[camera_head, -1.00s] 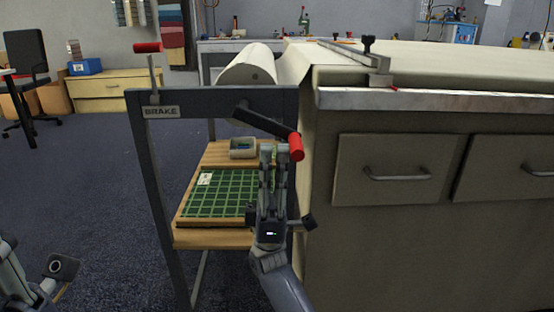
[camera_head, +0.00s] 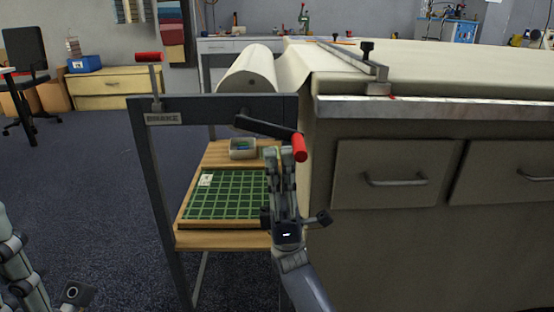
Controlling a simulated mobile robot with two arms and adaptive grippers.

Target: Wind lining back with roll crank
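A roll of pale lining (camera_head: 248,70) lies behind a dark frame at the table's left end, and its cloth runs onto the long table (camera_head: 420,62). The crank (camera_head: 265,127) is a black arm on the frame's crossbar, slanting down right to a red handle (camera_head: 300,148). My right gripper (camera_head: 279,154) points up just left of and below the handle. Its fingers show a narrow gap with nothing seen between them; the handle is outside them. A brake lever with a red grip (camera_head: 148,57) stands above the "BRAKE" plate (camera_head: 163,118). Only part of my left arm shows at lower left; its fingers are out of view.
Below the frame, a wooden shelf holds a green cutting mat (camera_head: 225,196) and a small tray (camera_head: 242,149). A metal bar with a clamp (camera_head: 376,82) lies on the table. Drawers (camera_head: 392,172) face right of my gripper. Blue carpet (camera_head: 95,190) is free at left.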

